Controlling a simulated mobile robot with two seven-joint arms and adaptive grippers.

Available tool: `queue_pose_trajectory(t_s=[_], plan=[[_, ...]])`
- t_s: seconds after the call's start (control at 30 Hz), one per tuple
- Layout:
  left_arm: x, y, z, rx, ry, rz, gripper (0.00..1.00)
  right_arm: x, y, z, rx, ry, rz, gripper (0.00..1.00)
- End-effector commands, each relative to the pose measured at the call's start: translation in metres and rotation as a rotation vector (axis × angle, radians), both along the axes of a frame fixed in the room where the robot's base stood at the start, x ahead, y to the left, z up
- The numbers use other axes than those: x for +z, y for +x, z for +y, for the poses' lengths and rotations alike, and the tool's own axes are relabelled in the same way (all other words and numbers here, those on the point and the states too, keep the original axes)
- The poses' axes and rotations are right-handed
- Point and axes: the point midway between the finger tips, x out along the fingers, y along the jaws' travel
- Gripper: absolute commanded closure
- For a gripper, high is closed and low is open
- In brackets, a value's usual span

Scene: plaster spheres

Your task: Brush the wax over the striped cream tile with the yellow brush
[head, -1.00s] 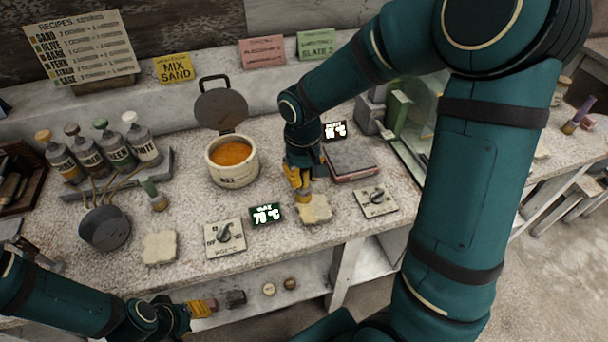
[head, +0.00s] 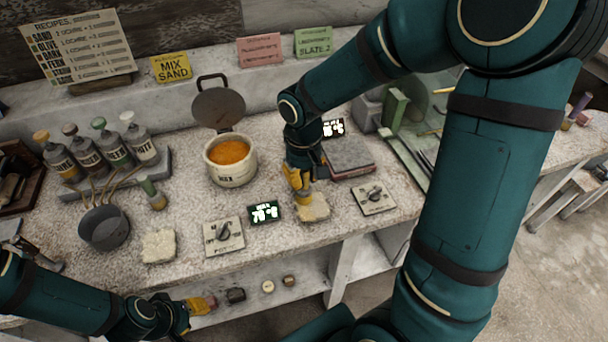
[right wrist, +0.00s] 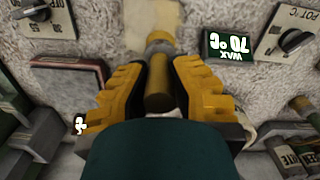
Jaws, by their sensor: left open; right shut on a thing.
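My right gripper (head: 303,196) is shut on the yellow brush (right wrist: 158,88), whose handle stands between the fingers. The brush's bristle end points down at a cream tile (head: 316,211) on the counter; the wrist view shows this tile (right wrist: 138,22) with a yellower patch beside the brush. Contact and stripes cannot be made out. A second cream tile (head: 159,246) lies to the left on the counter. The wax pot (head: 232,172), lid raised, holds orange wax (head: 229,152). My left gripper (head: 207,303) is open and empty in front of the counter, low down.
A display (head: 264,212) reading wax 70 °C and a dial plate (head: 224,237) lie between the tiles. Another dial plate (head: 373,197) is to the right. A dark pad (head: 348,158) lies behind the right tile. Bottles (head: 103,155) and a grey pan (head: 104,228) stand at left.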

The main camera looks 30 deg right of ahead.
Motion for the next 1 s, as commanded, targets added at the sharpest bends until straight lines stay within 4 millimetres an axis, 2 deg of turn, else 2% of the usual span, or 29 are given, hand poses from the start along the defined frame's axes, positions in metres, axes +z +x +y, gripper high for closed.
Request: queue_pose_trajectory(t_s=[1.0], plan=[[-0.009,0.000,0.000,0.000,0.000,0.000,0.61,-0.012,-0.002,0.000,0.000,0.000,0.000,1.00]])
